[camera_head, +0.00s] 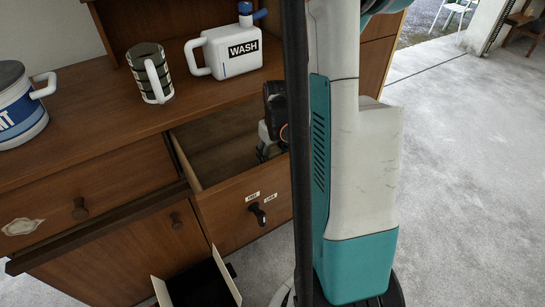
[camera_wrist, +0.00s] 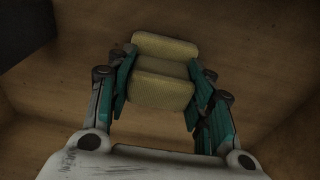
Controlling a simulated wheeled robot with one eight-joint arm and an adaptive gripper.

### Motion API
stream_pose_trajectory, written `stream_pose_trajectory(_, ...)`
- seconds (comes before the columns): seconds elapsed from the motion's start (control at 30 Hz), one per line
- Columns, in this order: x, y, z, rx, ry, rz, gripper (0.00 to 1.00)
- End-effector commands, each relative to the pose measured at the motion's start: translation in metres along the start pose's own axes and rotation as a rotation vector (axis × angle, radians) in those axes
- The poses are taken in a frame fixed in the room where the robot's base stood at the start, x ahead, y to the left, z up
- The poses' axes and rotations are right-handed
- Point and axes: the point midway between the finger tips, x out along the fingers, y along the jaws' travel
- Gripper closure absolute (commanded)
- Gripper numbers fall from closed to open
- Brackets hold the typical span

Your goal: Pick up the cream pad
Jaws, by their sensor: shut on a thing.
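The cream pad (camera_wrist: 160,84) shows in the wrist view as a pale yellow block between my gripper's (camera_wrist: 160,88) two teal fingers. The fingers are shut on it, one on each side. A second cream part (camera_wrist: 165,46) lies just beyond it; I cannot tell whether it is a piece of the same pad. In the head view, my gripper (camera_head: 268,147) reaches down into the open drawer (camera_head: 209,214), and its fingertips and the pad are hidden there by the arm and the drawer front.
The wooden cabinet top (camera_head: 110,105) holds a green patterned mug (camera_head: 158,82), a white WASH jug (camera_head: 232,52) and a white and blue pot (camera_head: 20,110). An open box (camera_head: 228,272) stands on the floor below the drawer. The grey floor (camera_head: 455,190) at right is clear.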

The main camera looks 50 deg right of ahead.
Motion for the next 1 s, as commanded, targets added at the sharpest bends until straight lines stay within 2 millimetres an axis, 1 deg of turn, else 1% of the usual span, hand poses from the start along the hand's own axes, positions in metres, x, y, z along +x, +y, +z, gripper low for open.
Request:
stream_pose_trajectory(0.17,-0.013,0.0,-0.002,0.0,0.0,0.0,0.77)
stream_pose_trajectory(0.27,-0.029,0.0,-0.003,0.0,0.0,0.0,0.77)
stream_pose_trajectory(0.37,-0.05,0.0,-0.006,0.0,0.0,0.0,0.77)
stream_pose_trajectory(0.6,-0.118,0.0,-0.014,0.0,0.0,0.0,0.77)
stream_pose_trajectory(0.7,-0.143,0.0,-0.017,0.0,0.0,0.0,0.77)
stream_pose_trajectory(0.8,-0.163,0.0,-0.019,0.0,0.0,0.0,0.77)
stream_pose_trajectory(0.9,-0.179,0.0,-0.021,0.0,0.0,0.0,0.77)
stream_pose_trajectory(1.0,-0.189,0.0,-0.023,0.0,0.0,0.0,0.77)
